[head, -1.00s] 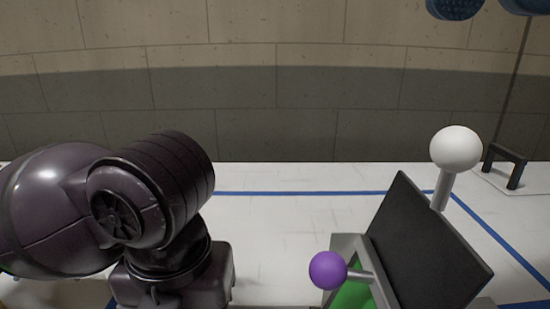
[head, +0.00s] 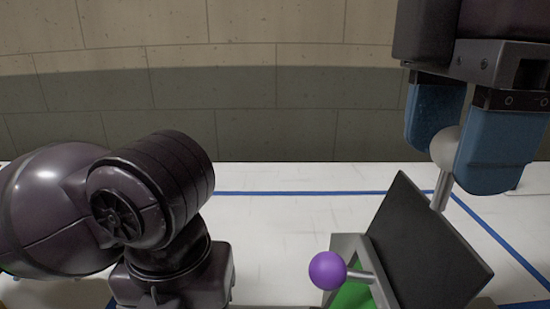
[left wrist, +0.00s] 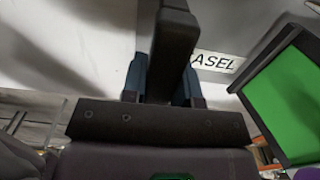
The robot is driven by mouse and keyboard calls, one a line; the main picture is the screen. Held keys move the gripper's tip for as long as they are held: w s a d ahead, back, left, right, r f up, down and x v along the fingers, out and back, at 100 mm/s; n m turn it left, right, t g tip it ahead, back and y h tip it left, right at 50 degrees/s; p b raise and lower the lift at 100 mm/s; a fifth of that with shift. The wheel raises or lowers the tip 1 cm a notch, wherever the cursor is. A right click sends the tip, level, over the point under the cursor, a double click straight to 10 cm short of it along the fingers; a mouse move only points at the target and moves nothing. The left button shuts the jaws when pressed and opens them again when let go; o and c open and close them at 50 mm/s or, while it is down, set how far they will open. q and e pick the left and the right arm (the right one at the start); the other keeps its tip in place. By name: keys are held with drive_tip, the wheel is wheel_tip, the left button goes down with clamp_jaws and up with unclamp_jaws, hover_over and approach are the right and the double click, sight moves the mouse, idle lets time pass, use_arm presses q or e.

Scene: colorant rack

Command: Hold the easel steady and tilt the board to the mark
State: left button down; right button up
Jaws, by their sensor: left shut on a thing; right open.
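The dark board (head: 425,250) leans at a slant in the easel's grey frame (head: 345,247) at the lower right of the head view. A purple ball (head: 327,270) on a short rod sticks out beside a green patch (head: 352,296). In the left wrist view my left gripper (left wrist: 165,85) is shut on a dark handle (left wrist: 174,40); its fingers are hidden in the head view.
Blue tape lines (head: 290,193) mark the white table. A label reading "ASEL" (left wrist: 214,62) lies beside the handle, and a dark-framed green panel (left wrist: 285,95) is to its right. The table's middle is clear; a wall stands behind.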

drive_tip(key=shift+f, duration=0.55)
drive_tip(key=c, duration=0.9)
drive_tip(key=shift+c, duration=0.2)
drive_tip(key=shift+d, duration=0.1)
drive_tip(key=shift+d+f, duration=0.25)
drive_tip(key=shift+d, duration=0.85)
drive_tip(key=shift+d+f, duration=0.35)
drive_tip(key=shift+d, duration=0.6)
